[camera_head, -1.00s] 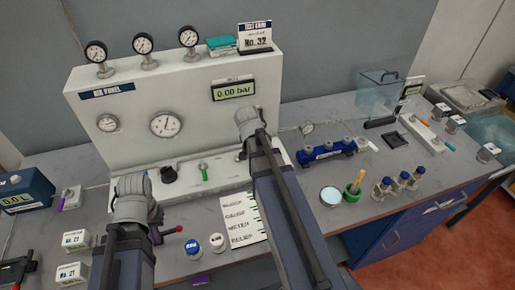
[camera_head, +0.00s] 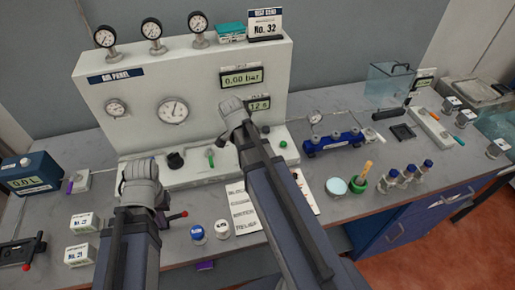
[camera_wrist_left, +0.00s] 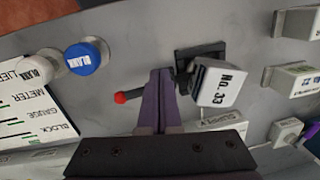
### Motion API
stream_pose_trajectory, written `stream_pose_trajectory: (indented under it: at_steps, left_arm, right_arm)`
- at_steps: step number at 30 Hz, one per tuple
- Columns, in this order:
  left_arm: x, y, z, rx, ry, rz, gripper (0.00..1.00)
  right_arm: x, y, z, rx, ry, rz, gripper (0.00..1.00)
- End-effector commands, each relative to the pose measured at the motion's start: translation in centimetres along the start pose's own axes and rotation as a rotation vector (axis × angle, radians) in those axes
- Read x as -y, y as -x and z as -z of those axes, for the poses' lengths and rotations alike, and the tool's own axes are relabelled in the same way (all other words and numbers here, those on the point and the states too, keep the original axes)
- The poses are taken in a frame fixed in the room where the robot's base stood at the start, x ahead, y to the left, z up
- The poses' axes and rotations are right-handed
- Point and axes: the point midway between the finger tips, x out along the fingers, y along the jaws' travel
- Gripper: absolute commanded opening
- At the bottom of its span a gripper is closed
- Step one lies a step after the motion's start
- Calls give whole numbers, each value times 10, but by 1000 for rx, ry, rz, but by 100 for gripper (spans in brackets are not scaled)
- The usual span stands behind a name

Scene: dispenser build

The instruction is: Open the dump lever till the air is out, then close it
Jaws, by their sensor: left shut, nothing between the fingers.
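A lever with a red tip (camera_head: 183,213) sticks out beside my left arm in the head view; I cannot read a label naming it. In the left wrist view its red tip (camera_wrist_left: 120,97) points left from a black base (camera_wrist_left: 207,52). A white block marked No. 33 (camera_wrist_left: 218,86) stands by that base. My left gripper (camera_wrist_left: 160,74) is shut and empty, its purple fingers across the lever's shaft; I cannot tell whether they touch it. My left arm hides this gripper in the head view. My right gripper is hidden; only its arm shows.
The air panel (camera_head: 190,75) carries several gauges, a display of 0.00 bar (camera_head: 241,79) and a timer display (camera_head: 258,104). A blue cap (camera_head: 197,232), white cap (camera_head: 222,228) and label card (camera_head: 242,208) lie near the front.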

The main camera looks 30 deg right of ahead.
Motion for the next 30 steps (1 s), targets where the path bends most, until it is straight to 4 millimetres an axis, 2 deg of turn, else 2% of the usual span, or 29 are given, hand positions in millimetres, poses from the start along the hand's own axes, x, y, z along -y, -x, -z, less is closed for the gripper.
stream_pose_trajectory:
  at_steps: [10,30]
  left_arm:
    - [0,0,0,0,0,0,0]
    - [0,4,0,0,0,0,0]
  right_arm:
    - [0,2,-7,1,3,1,0]
    - [0,5,-5,1,3,1,0]
